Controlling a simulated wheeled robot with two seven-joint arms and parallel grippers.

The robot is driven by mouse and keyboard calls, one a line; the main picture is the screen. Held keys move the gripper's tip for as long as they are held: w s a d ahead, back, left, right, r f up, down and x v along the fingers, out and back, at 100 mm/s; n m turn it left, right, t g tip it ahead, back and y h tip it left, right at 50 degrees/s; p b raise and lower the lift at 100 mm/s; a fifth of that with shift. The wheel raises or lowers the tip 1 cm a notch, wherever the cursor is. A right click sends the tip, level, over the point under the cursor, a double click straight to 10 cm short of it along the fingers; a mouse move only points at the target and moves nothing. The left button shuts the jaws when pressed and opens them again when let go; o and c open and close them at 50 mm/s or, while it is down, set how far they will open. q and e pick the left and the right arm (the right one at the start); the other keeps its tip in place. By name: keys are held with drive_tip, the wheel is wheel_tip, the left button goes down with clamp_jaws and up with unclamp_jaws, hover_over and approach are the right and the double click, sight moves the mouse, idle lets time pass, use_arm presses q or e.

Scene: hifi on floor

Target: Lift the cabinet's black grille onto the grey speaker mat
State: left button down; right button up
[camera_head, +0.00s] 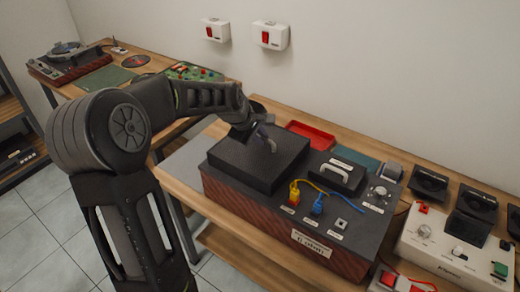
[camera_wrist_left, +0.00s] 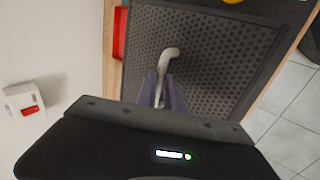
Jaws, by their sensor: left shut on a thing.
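The black grille (camera_head: 245,160) is a thick dark slab at the left end of the cabinet (camera_head: 245,205), which has red-brown ribbed sides. In the left wrist view the grille (camera_wrist_left: 215,50) shows a perforated face and a pale curved handle (camera_wrist_left: 171,54). My left gripper (camera_head: 262,134) is shut on this handle from above; its fingers (camera_wrist_left: 163,82) also show in the left wrist view. I cannot tell whether the grille rests on the cabinet or is slightly raised. A grey mat (camera_head: 184,165) lies left of the cabinet, partly behind my arm. My right gripper is out of view.
On the cabinet's right part are a white-handled block (camera_head: 338,175), yellow (camera_head: 294,193) and blue (camera_head: 318,204) plugs and a knob (camera_head: 379,193). A red tray (camera_head: 311,135) lies behind. A white control box (camera_head: 450,245) and black speaker-like units (camera_head: 430,183) stand right.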

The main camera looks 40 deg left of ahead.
sight(261, 149)
use_arm(q)
drive_tip(key=shift+r, duration=0.1)
idle(0.3)
wheel_tip(261, 149, up, 10)
drive_tip(key=b, duration=0.1)
idle(0.4)
drive_tip(key=shift+d+b, duration=0.1)
drive_tip(key=shift+b, duration=0.2)
